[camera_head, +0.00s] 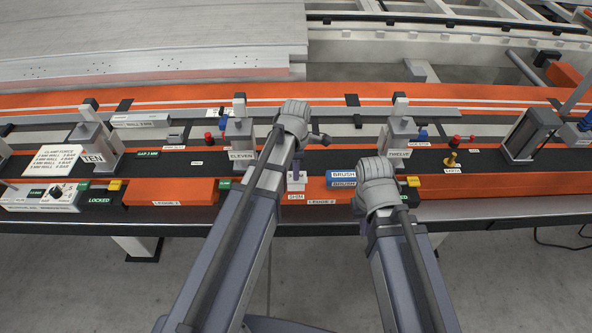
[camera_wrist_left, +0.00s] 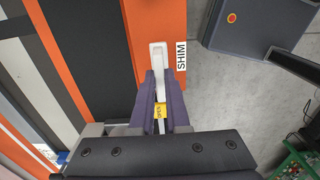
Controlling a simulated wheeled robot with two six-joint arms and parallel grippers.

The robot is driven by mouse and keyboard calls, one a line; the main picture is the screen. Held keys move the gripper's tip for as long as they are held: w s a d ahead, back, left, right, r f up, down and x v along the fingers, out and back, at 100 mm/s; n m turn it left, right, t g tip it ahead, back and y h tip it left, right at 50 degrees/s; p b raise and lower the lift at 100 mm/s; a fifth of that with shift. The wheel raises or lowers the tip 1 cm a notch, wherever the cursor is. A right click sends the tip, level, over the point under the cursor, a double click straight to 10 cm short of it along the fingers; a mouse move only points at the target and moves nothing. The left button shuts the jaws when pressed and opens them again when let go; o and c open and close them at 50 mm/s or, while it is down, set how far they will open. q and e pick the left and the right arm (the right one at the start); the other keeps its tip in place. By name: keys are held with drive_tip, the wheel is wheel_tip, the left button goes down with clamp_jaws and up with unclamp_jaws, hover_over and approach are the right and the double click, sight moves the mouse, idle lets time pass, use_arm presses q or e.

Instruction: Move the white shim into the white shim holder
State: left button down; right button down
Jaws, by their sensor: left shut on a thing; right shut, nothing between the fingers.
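My left gripper (camera_head: 296,182) points down at the front orange rail, by the SHIM label. In the left wrist view its purple fingers (camera_wrist_left: 161,108) are shut on the white shim (camera_wrist_left: 161,126), a narrow strip with a yellow tag. The white shim holder (camera_wrist_left: 158,48) is a small pale rectangular piece on the orange rail beside the SHIM label, just beyond the fingertips. I cannot tell whether the shim touches it.
Clamp posts marked TEN (camera_head: 94,145), ELEVEN (camera_head: 240,135) and TWELVE (camera_head: 400,135) stand along the black strip.

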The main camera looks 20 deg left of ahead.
use_arm(q)
drive_tip(key=shift+f, duration=0.2)
drive_tip(key=c, duration=0.8)
unclamp_jaws()
drive_tip(key=shift+r, duration=0.1)
wheel_tip(320, 180, up, 8)
drive_tip(key=p, duration=0.7)
drive_tip(key=shift+p, duration=0.35)
